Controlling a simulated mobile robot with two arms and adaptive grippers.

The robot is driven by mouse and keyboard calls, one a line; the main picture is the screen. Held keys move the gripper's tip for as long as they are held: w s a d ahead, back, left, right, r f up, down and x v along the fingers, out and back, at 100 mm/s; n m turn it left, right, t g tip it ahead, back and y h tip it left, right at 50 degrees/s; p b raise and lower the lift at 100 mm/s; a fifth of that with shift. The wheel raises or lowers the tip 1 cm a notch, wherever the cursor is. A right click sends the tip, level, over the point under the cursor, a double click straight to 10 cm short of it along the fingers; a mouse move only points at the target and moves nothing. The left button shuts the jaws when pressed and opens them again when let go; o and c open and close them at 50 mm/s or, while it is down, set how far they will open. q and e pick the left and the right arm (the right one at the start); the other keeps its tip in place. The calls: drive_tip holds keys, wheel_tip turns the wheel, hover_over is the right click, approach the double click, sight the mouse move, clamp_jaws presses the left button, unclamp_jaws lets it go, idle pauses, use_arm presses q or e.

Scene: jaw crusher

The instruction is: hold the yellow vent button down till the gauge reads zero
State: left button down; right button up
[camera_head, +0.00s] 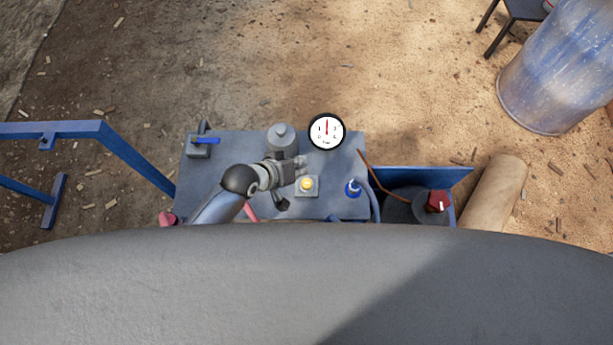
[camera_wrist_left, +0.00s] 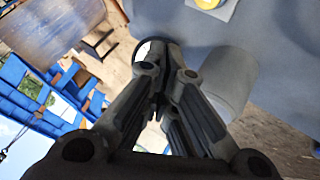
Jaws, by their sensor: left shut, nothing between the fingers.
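The yellow vent button (camera_head: 306,184) sits on a small pale plate on the grey-blue panel. It also shows at the top edge of the left wrist view (camera_wrist_left: 208,3), partly cut off. The round white gauge (camera_head: 326,132) stands at the panel's far edge; its red needle points straight up, and its figures are too small to read surely. My left gripper (camera_head: 298,166) is shut and empty. Its fingertips are just beyond the button in the head view, and apart from it in the left wrist view (camera_wrist_left: 168,62). My right gripper is not in view.
A grey cylindrical fitting (camera_head: 282,140) stands close to my left gripper. A blue-handled valve (camera_head: 205,140) is at the panel's left, a blue knob (camera_head: 353,188) right of the button. A red switch (camera_head: 438,201) and a blue rail (camera_head: 90,130) flank the panel.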

use_arm(q)
drive_tip(key=shift+w+d+r+h, duration=0.3)
drive_tip(key=shift+w+d+r, duration=0.05)
drive_tip(key=shift+d+r, duration=0.3)
drive_tip(key=shift+f, duration=0.1)
drive_tip(key=b, duration=0.8)
hover_over(304, 181)
wheel_tip(304, 181, down, 8)
drive_tip(key=shift+d+r, duration=0.1)
drive_tip(key=shift+f+b, duration=0.4)
drive_tip(key=shift+f, duration=0.1)
idle(0.4)
drive_tip(key=shift+f, duration=0.35)
drive_tip(key=shift+f+b, duration=0.3)
drive_tip(key=shift+f, duration=0.3)
idle(2.0)
